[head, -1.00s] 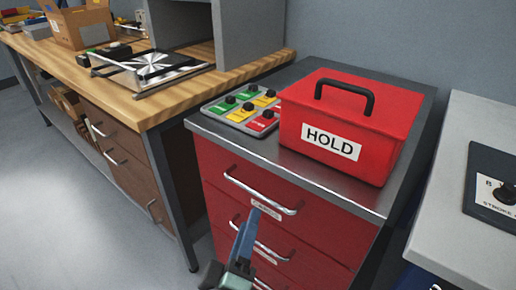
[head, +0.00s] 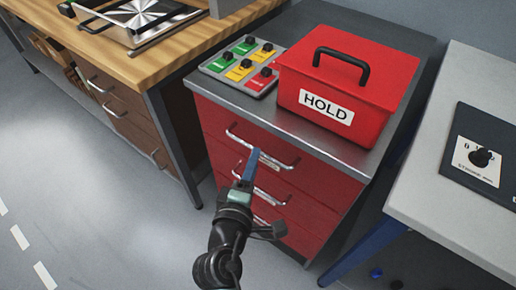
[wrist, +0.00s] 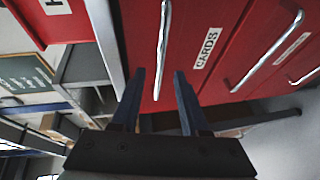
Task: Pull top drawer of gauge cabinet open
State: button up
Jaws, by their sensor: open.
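The gauge cabinet (head: 313,202) is red with a grey metal top. Its top drawer (head: 216,124) looks shut, flush with the front. The top drawer's silver bar handle (head: 283,163) also shows in the wrist view (wrist: 163,40), with a "CARDS" label (wrist: 207,48) beside it. My gripper (head: 254,156) is open in front of this drawer and covers part of the handle in the head view. In the wrist view the two fingertips (wrist: 158,72) appear on either side of the handle. I cannot tell whether they reach around it.
A red "HOLD" box (head: 345,85) and a button panel (head: 242,66) stand on the cabinet. A lower drawer handle (head: 270,197) is just below my gripper. A wooden bench (head: 120,62) is at left, a grey table (head: 435,195) at right. Floor in front is clear.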

jog(key=x, duration=0.5)
grip_shut()
dwell(1.4)
